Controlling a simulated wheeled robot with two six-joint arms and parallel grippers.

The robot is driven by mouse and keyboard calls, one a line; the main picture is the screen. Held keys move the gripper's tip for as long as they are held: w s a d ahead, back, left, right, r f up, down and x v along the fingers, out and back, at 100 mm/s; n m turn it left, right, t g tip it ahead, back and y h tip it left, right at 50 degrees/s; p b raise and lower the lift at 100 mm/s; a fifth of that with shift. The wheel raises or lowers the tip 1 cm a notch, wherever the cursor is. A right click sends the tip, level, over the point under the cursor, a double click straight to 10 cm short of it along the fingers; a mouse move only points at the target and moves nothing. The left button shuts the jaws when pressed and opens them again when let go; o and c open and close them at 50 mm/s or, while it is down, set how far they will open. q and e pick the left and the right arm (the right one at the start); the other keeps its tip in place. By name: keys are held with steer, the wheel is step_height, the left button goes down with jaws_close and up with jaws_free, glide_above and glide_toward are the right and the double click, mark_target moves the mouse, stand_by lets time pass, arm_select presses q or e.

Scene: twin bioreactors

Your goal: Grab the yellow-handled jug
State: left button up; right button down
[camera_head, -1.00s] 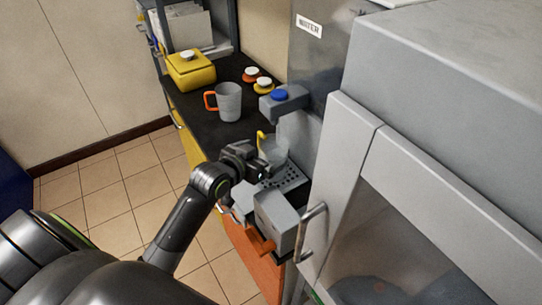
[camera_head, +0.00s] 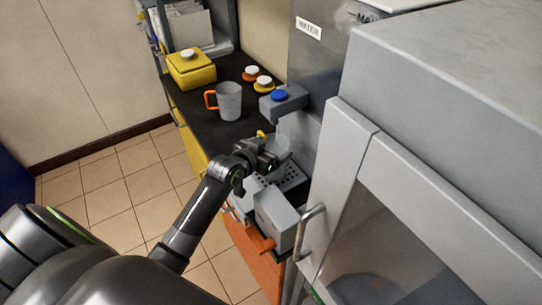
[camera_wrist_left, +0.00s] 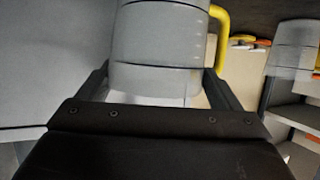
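The yellow-handled jug (camera_head: 282,149) is grey and see-through, standing at the dispenser's perforated drip tray. Its yellow handle (camera_head: 261,134) shows at its far left side, behind my gripper. My left gripper (camera_head: 270,155) is at the jug's near side and partly hides it. In the left wrist view the jug body (camera_wrist_left: 158,48) stands upright between the two spread fingers, one on each side, with the yellow handle (camera_wrist_left: 222,40) beyond the right finger. The fingers look open around the jug; I see no clear contact. My right gripper is not in view.
A grey mug with an orange handle (camera_head: 230,101) stands on the black counter, near a yellow lidded box (camera_head: 191,70) and small white-topped lids (camera_head: 252,71). The dispenser head with a blue button (camera_head: 279,96) overhangs beside the jug. A grey cabinet with a bar handle (camera_head: 309,232) is close on the right.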

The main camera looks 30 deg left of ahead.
arm_select(q)
steer(key=c, duration=1.4)
steer(key=shift+r, duration=0.1)
steer(key=shift+c, duration=1.3)
steer(key=shift+r, duration=0.1)
